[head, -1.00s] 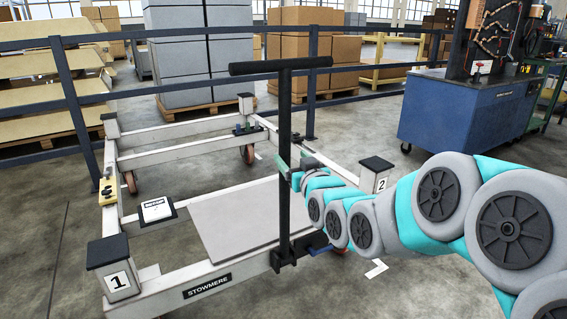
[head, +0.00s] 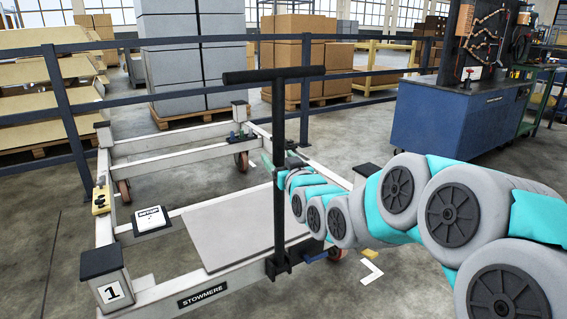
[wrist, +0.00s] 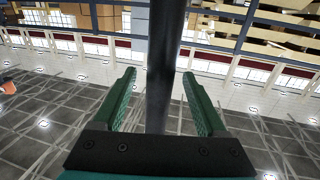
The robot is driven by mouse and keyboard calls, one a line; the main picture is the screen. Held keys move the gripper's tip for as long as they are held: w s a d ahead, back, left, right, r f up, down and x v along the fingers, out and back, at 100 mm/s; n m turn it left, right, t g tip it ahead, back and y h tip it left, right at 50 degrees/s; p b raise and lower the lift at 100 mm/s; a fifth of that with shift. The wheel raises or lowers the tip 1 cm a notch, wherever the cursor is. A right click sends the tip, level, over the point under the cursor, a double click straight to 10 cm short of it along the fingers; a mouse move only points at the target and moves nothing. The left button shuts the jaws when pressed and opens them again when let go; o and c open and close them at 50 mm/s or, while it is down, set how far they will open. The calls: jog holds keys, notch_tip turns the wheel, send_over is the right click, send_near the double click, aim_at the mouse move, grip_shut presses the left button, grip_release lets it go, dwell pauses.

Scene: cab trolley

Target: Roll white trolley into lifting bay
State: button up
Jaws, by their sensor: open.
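The white trolley (head: 243,281) is a low wheeled frame with a grey plate, a STOWMERE label and black-capped corner posts, one marked 1. Its black upright handle post (head: 280,190) rises from the near side to a T-bar (head: 272,75). My gripper (head: 272,165) is at the post, partly hidden by my arm. In the wrist view, its green fingers (wrist: 158,75) are open, with the dark post (wrist: 163,50) between them and gaps visible on both sides. I cannot identify the lifting bay for certain.
A dark blue railing (head: 200,118) runs behind the trolley, with stacked grey boxes (head: 190,60) and brown cartons (head: 300,70) beyond. A blue workbench (head: 440,125) stands at the right.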

jog(key=shift+x, duration=1.9)
grip_shut()
